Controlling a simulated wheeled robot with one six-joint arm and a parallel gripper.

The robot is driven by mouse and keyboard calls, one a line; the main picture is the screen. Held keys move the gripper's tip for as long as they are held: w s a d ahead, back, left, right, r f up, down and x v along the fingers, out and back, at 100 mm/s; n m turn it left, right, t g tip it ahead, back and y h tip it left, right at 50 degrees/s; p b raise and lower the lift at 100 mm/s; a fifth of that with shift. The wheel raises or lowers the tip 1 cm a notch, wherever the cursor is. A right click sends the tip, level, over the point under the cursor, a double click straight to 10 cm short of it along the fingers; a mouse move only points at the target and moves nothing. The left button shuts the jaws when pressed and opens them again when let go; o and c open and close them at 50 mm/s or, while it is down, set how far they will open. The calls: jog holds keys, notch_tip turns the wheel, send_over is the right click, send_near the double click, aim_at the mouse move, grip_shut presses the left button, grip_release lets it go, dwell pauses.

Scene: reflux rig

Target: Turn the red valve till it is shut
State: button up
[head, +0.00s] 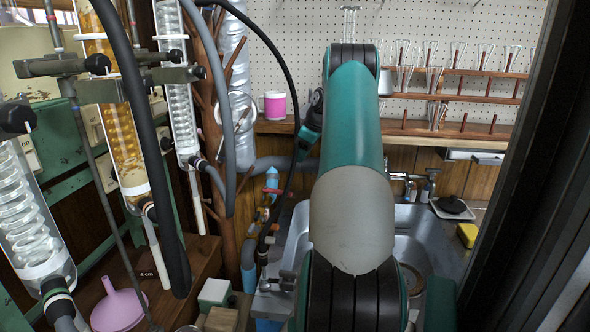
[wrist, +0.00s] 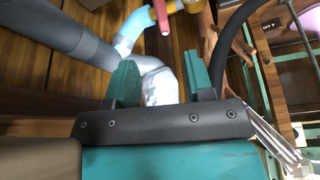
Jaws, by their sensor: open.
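The red valve handle (head: 273,190) sits on brass fittings at a light blue hose, low behind the left side of the sink. In the wrist view the red handle (wrist: 160,14) shows at the top edge, partly cut off. My gripper (wrist: 162,78) is open and empty, its two teal fingers apart. The handle lies beyond the fingertips, not between them, and I see no contact. In the head view my arm fills the middle and the fingertips are hard to make out.
A grey pipe (wrist: 75,42) with a silvery wrapped part crosses behind the fingers. A dark hose (wrist: 233,40) is to the right. In the head view, glass condensers (head: 110,110) stand left, a pink mug (head: 275,105) on the shelf, and the metal sink (head: 430,235) right.

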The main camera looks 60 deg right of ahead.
aim_at(283, 193)
jog(key=shift+v, duration=1.1)
jog(key=shift+c, duration=0.5)
jog(key=shift+w+f, duration=0.1)
jog(key=c, duration=0.3)
jog(key=shift+w+a+f+t, duration=0.4)
jog(key=shift+w+a+f, duration=0.35)
jog(key=shift+w+a, duration=0.25)
grip_shut()
jog(key=a+f+m+h, duration=0.1)
jog(key=a+f+h, duration=0.55)
jog(key=a, duration=0.35)
jog(key=s+d+p+x, duration=0.1)
jog(key=d+p+x, duration=0.1)
jog(key=x, duration=1)
jog(key=shift+r+y, duration=0.25)
jog(key=shift+y, duration=0.2)
